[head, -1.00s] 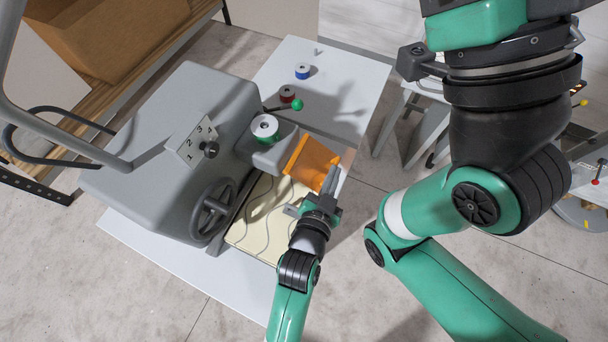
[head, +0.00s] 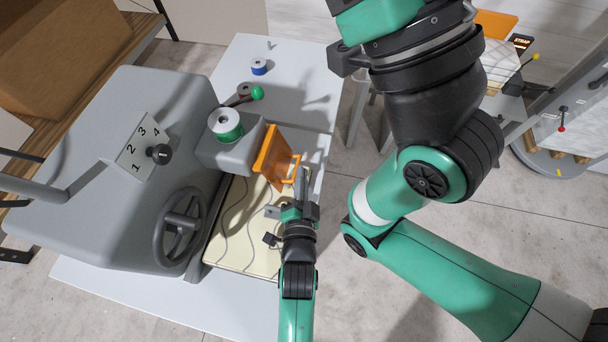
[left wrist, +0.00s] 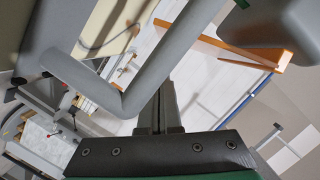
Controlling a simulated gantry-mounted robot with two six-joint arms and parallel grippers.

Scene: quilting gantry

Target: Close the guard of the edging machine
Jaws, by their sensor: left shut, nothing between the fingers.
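The edging machine (head: 150,100) is a big grey body at left, with a handwheel and a numbered dial. Its orange guard (head: 272,155) stands tilted up beside the grey head, over the cream quilted cloth (head: 240,225). An open orange frame juts from its right side. My left gripper (head: 304,178) is shut and empty, just right of that frame; I cannot tell if they touch. My right gripper is not in view.
A white-and-green spool (head: 226,124) sits on the machine head. A green-knobbed lever (head: 257,93) and a blue spool (head: 259,66) are behind it. A cardboard box (head: 60,50) is at far left. Bare floor (head: 400,310) lies at right.

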